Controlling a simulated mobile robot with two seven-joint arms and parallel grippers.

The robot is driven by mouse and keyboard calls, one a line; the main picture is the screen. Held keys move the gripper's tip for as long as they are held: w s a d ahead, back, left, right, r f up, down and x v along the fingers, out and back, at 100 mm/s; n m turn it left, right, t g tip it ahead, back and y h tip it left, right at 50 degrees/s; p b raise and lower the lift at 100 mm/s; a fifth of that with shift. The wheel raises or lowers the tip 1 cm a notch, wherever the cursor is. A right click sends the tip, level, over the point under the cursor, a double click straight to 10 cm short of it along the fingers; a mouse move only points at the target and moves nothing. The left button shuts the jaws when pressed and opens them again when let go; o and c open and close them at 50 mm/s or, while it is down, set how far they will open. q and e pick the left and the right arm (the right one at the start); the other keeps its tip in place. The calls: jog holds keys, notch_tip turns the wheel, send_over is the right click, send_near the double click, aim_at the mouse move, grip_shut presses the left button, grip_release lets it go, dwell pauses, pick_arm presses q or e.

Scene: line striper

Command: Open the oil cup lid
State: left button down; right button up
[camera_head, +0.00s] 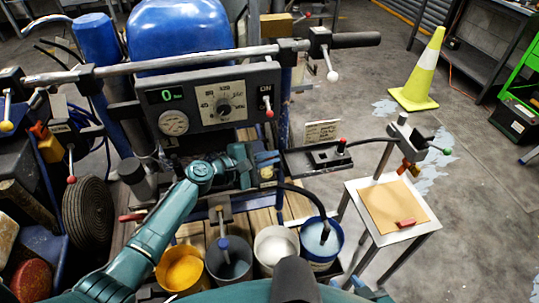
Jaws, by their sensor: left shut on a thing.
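My left arm reaches in from the lower left, and my left gripper (266,164) is at the machine just below the control panel. It is shut on a small part there, which looks like the oil cup lid. The oil cup (267,174) seems to be the small pale yellowish piece at the fingertips, mostly hidden by the fingers. The lid's angle is too small to tell. My right gripper is not in view; only a bit of teal arm shows at the bottom edge.
The control panel (213,105) and handlebar (170,62) stand close above the gripper. Several open paint buckets, one with yellow paint (183,270), stand below. A small table (392,207) with a red block (405,223) and a yellow cone (420,72) are at right, with open floor around.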

dwell(0.3)
pick_arm(q)
jog(key=c, duration=1.6)
grip_release()
jog(key=b+v, duration=0.1)
jog(key=v, duration=1.2)
jog(key=shift+a, duration=0.15)
jog(key=shift+f, duration=0.1)
jog(key=s+f+m+y, duration=0.5)
jog(key=s+f+m, duration=0.3)
jog(key=s+f, duration=0.35)
jog(key=s+m+y, duration=0.1)
jog(key=s+m, duration=0.1)
jog(key=m, duration=0.1)
jog(key=s+f+m+y, duration=0.1)
jog(key=s+m, duration=0.2)
jog(key=s+f+m+t+y, duration=0.1)
jog(key=s+m+y, duration=0.1)
jog(key=s, duration=0.1)
jog(key=shift+s+a+f+m, duration=0.1)
jog(key=shift+s+f+m, duration=0.15)
jog(key=shift+m, duration=0.15)
